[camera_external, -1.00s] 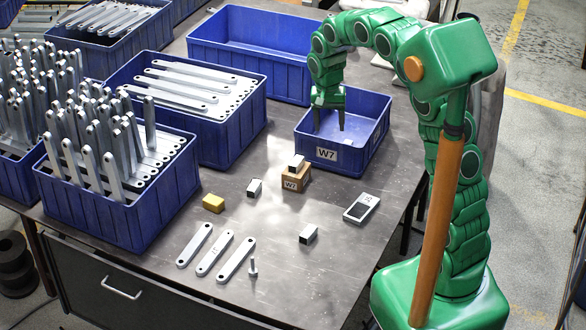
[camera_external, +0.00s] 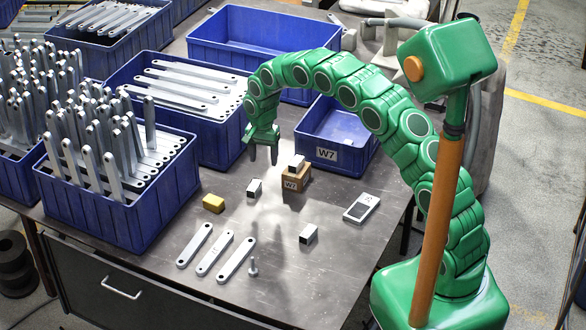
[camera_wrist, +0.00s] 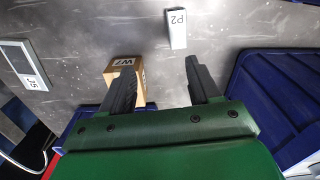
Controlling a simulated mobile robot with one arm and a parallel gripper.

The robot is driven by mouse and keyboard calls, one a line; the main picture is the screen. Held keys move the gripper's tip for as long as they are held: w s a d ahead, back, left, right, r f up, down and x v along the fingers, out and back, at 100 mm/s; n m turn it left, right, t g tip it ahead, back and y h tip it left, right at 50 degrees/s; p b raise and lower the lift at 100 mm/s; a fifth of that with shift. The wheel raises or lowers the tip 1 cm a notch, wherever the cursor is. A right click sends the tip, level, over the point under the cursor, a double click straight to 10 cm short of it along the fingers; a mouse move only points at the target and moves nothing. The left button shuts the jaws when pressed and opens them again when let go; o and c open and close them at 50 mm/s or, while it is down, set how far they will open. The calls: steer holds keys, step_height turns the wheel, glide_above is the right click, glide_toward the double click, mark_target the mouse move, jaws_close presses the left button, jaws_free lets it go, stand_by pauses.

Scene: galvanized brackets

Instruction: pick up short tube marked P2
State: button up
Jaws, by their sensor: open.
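The short tube marked P2 (camera_wrist: 176,28) is a small pale block with dark lettering, at the top of the wrist view, ahead of my fingertips and apart from them. It appears to be the small white tube with a dark end (camera_external: 254,188) lying on the table left of the W7 block in the external view. My gripper (camera_external: 263,156) is open and empty, above the table behind that tube. In the wrist view my gripper (camera_wrist: 159,66) has its fingers apart, with bare table between the tips.
A third tube (camera_external: 308,233), yellow block (camera_external: 213,203), grey J5 device (camera_external: 361,208) and flat bars (camera_external: 215,254) lie nearby. The W7 bin (camera_external: 350,165) stands right, bar-filled bins (camera_external: 215,150) left.

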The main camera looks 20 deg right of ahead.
mark_target(254, 185)
steer(key=a+f, duration=0.1)
steer(key=w+a+f, duration=0.1)
steer(key=f, duration=0.1)
steer(key=shift+a+f, duration=0.3)
steer(key=shift+a, duration=0.1)
steer(key=shift+s+a+f, duration=0.1)
steer(key=shift+f, duration=1.85)
steer(key=shift+a+f, duration=0.1)
steer(key=shift+f, duration=1.8)
steer(key=shift+c, duration=0.2)
jaws_close()
